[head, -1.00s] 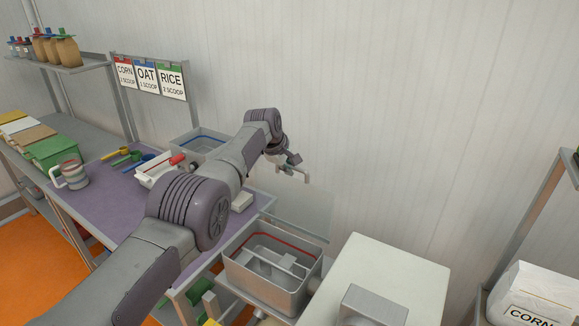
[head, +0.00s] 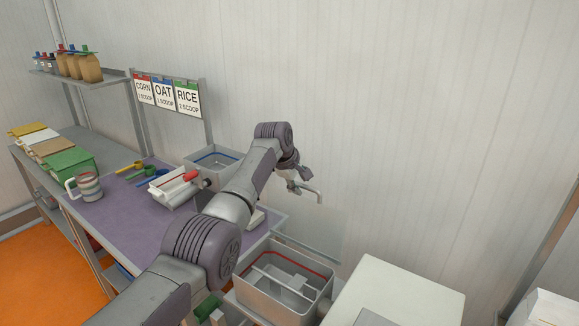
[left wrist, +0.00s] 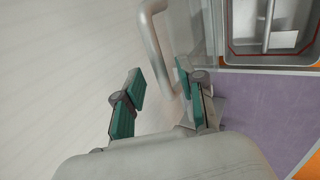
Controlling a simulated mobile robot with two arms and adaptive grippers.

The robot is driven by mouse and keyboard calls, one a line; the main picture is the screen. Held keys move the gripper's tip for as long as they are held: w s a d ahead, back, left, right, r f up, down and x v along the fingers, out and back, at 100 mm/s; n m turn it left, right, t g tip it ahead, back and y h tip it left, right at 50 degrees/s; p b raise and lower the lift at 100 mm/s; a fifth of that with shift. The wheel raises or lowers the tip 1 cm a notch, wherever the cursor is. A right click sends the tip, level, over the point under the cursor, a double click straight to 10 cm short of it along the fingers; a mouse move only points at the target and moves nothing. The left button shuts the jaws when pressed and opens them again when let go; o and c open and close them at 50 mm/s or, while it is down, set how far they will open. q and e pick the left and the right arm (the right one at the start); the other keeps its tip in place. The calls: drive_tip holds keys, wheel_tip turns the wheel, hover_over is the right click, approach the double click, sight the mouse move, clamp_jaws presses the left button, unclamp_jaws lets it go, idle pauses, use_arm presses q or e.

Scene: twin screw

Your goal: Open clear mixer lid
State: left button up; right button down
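The mixer tub (head: 282,292), a grey metal box with a red seal round its rim, stands open at lower centre. It also shows at upper right in the left wrist view (left wrist: 230,62). The clear lid (left wrist: 199,28) is faint, and looks raised on the wall side of the tub. A bent grey handle (left wrist: 152,42) shows beside it, and in the head view (head: 313,194). My left gripper (left wrist: 158,92) has its teal fingers apart, one on each side of the handle, with visible gaps; contact is unclear. My right gripper is out of view.
A purple-topped table (head: 120,205) left of the tub holds a white scoop tray (head: 172,190), a blue-rimmed bin (head: 212,160) and a jug (head: 88,187). A pale box-shaped housing (head: 405,290) stands right of the tub. The wall is close behind my gripper.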

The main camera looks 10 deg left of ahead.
use_arm(q)
drive_tip(key=v, duration=0.9)
drive_tip(key=shift+s+r, duration=0.25)
drive_tip(key=shift+s, duration=0.1)
drive_tip(key=shift+a, duration=0.15)
